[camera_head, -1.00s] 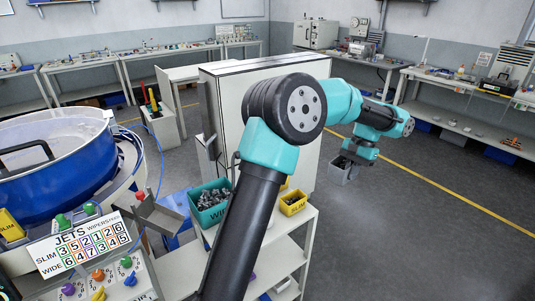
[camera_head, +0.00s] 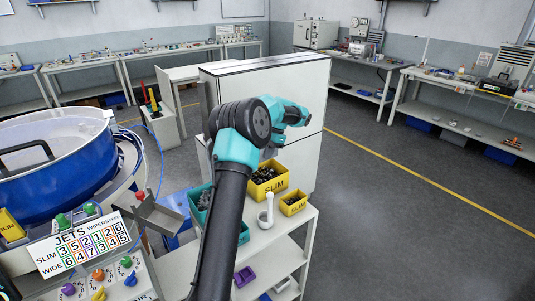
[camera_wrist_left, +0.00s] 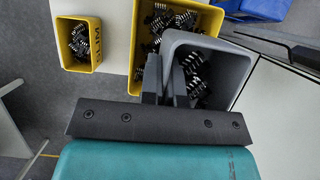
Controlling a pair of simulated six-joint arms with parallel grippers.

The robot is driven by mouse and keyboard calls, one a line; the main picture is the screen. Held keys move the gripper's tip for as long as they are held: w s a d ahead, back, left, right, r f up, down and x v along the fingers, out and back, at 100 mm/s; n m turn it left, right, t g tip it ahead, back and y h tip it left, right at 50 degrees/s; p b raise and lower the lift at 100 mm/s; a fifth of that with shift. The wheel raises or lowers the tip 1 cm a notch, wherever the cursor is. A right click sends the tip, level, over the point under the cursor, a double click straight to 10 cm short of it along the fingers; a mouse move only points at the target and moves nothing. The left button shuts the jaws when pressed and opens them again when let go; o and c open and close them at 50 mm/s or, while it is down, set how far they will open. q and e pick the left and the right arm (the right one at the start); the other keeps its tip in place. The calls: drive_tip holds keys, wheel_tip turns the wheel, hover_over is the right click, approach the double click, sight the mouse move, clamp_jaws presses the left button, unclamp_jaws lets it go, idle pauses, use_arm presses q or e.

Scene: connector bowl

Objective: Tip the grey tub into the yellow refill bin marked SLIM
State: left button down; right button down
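My left gripper (camera_wrist_left: 166,88) is shut on the near wall of the grey tub (camera_wrist_left: 226,60), one finger on each side. Dark coiled parts lie inside the tub. In the head view a small bit of the tub (camera_head: 268,153) shows below my left wrist; the arm hides the rest. The larger yellow bin marked SLIM (camera_head: 270,187) stands just below it and holds dark parts. In the wrist view this yellow bin (camera_wrist_left: 136,75) is partly covered by the tub. My right gripper is not in view.
A smaller yellow bin (camera_head: 293,209), also marked SLIM, stands to the right on the shelf unit and holds parts (camera_wrist_left: 78,43). A teal bin (camera_head: 244,235) is partly behind my arm. A white hooked piece (camera_head: 265,219) stands in front. A tall white cabinet (camera_head: 300,150) rises behind.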

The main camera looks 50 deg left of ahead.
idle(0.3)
use_arm(q)
drive_tip(key=f+y, duration=0.2)
drive_tip(key=y, duration=0.1)
drive_tip(key=shift+a+n, duration=0.3)
drive_tip(key=shift+a, duration=0.1)
drive_tip(key=a+f+y, duration=0.1)
drive_tip(key=y, duration=0.2)
drive_tip(key=a+f+n+y, duration=0.1)
drive_tip(key=y, duration=0.2)
drive_tip(key=a+f+n+y, duration=0.1)
drive_tip(key=y, duration=0.2)
drive_tip(key=shift+w+f+t, duration=0.25)
drive_tip(key=shift+f+t, duration=0.05)
drive_tip(key=shift+w+a+r+n+y, duration=0.1)
drive_tip(key=shift+a+n+y, duration=0.2)
drive_tip(key=shift+y, duration=0.5)
drive_tip(key=shift+a+n+y, duration=0.2)
drive_tip(key=shift+n+y, duration=0.1)
drive_tip(key=shift+y, duration=0.5)
drive_tip(key=shift+r, duration=0.1)
